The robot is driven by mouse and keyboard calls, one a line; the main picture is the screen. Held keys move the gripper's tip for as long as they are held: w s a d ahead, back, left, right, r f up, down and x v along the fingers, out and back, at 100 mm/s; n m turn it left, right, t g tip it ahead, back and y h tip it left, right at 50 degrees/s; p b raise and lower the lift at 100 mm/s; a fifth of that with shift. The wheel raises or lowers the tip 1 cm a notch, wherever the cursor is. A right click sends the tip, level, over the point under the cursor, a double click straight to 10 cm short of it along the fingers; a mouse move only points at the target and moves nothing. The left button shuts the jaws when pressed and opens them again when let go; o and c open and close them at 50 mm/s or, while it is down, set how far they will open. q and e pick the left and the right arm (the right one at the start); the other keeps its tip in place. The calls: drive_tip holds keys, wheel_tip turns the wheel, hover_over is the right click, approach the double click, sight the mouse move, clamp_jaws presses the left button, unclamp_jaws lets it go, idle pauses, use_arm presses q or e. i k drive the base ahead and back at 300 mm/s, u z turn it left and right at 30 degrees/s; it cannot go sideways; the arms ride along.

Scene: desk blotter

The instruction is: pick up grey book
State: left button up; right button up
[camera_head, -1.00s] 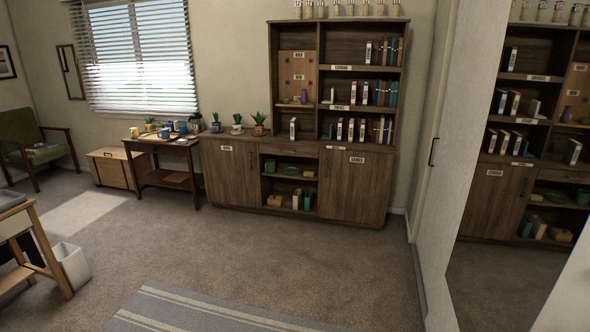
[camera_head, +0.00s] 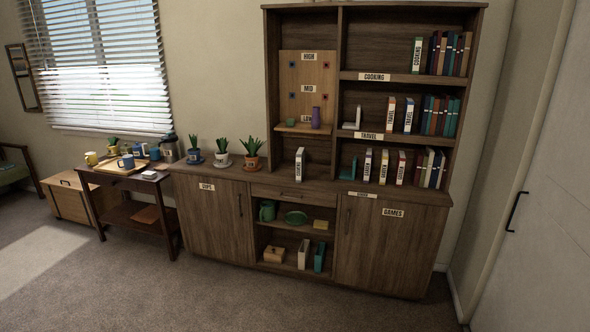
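A pale, greyish-white book (camera_head: 303,254) stands upright in the lower open compartment of the wooden cabinet (camera_head: 213,222). A teal book (camera_head: 319,257) stands just right of it. Another pale-spined, labelled book (camera_head: 299,164) stands alone on the cabinet top. I cannot tell for certain which book is the grey one. More books with labelled spines (camera_head: 391,114) stand on the shelves at the right. Neither of my grippers is in view.
A green mug (camera_head: 267,211), a green bowl (camera_head: 295,217) and a tan box (camera_head: 274,254) share the open compartments. Potted plants (camera_head: 222,155) stand on the cabinet top. A dark side table (camera_head: 130,215) is at the left. The carpet (camera_head: 200,300) in front is clear.

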sight(300, 154)
drive_tip(key=u, duration=0.05)
drive_tip(key=i, duration=1.05)
drive_tip(key=u, duration=0.85)
drive_tip(key=i, duration=2.55)
drive_tip(key=z, duration=0.8)
